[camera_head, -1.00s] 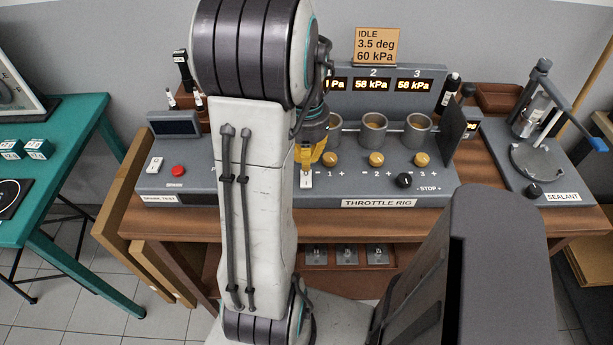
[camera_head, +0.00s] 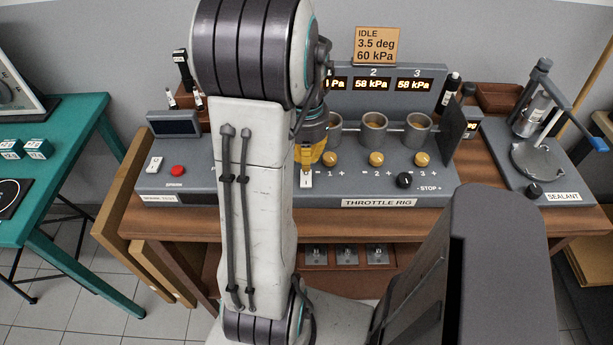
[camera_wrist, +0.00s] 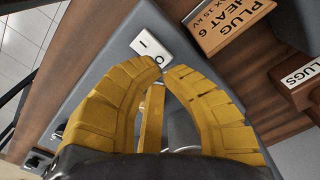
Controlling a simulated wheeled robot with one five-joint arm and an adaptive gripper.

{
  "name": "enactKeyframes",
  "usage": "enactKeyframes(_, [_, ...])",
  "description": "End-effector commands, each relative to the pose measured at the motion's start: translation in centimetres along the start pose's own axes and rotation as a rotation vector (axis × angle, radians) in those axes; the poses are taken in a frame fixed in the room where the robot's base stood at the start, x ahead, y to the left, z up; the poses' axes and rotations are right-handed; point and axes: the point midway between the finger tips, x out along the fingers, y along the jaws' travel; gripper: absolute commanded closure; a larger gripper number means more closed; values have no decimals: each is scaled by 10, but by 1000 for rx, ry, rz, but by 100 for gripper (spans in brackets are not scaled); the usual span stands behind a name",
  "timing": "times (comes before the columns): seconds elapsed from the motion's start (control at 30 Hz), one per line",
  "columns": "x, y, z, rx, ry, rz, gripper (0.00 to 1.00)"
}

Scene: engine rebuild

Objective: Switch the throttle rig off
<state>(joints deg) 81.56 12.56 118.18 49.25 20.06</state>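The throttle rig (camera_head: 340,192) is a grey console on the wooden bench. A small white rocker switch (camera_head: 306,180) sits at its front, just below my gripper (camera_head: 308,165) in the head view. In the wrist view the switch (camera_wrist: 143,42) shows an I mark and an O mark. The yellow fingertips of my gripper (camera_wrist: 166,68) come together beside the O end. Whether they touch it, and which way the rocker is tipped, I cannot tell. Nothing is held. The rig's lit displays (camera_head: 372,85) read 58 kPa, and a card (camera_head: 376,46) reads IDLE, 3.5 deg, 60 kPa.
Yellow knobs (camera_head: 376,159) and a black knob (camera_head: 404,180) lie right of the switch. A spark test unit with a red button (camera_head: 178,170) stands left. My arm hides part of the bench. A plug heat card (camera_wrist: 228,22) lies close by in the wrist view.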

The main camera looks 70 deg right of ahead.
Motion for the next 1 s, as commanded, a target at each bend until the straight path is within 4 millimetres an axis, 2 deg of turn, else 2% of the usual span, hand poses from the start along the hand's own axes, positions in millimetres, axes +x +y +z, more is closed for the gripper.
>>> enactKeyframes(1.0, [14,0,0,0,0,0,100])
